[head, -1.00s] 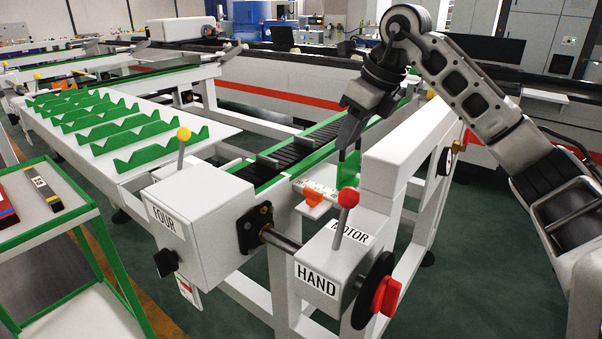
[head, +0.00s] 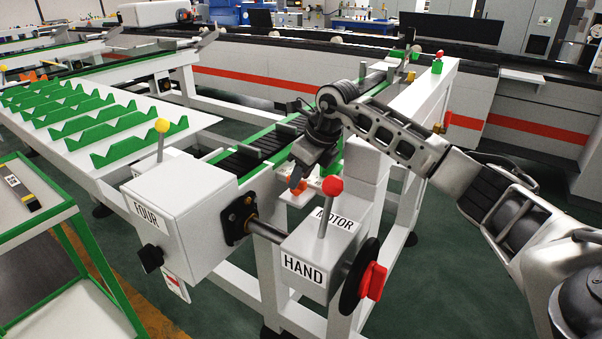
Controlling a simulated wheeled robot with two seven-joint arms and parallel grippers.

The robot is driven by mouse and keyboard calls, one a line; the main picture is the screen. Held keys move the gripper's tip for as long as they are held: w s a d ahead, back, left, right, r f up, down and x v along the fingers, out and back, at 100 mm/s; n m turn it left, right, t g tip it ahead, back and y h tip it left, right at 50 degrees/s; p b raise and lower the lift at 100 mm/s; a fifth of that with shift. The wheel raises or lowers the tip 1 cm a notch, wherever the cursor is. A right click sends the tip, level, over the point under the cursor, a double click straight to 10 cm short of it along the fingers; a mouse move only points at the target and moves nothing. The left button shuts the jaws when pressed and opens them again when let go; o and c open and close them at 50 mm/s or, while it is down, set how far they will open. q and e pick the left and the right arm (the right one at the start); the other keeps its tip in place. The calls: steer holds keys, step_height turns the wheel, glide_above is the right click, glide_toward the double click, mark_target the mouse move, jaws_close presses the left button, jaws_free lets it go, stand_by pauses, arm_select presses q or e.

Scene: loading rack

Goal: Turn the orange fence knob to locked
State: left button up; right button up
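The orange fence knob (head: 299,187) sits on a small white plate with markings, beside the dark roller conveyor and behind the red-ball lever. My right gripper (head: 297,176) points down right at the knob, with its fingertips over or against its upper part. The fingers hide part of the knob and the plate, so its angle and any contact are unclear. I cannot tell how far the fingers are apart. My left gripper is not in view.
A red-ball lever (head: 325,205) rises from the HAND/MOTOR box close in front of the knob. A white frame post (head: 365,165) is close on the right. A green-framed cart (head: 40,220) stands at left.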

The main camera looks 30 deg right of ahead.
steer(key=shift+w+f, duration=0.1)
steer(key=shift+f, duration=0.2)
jaws_close()
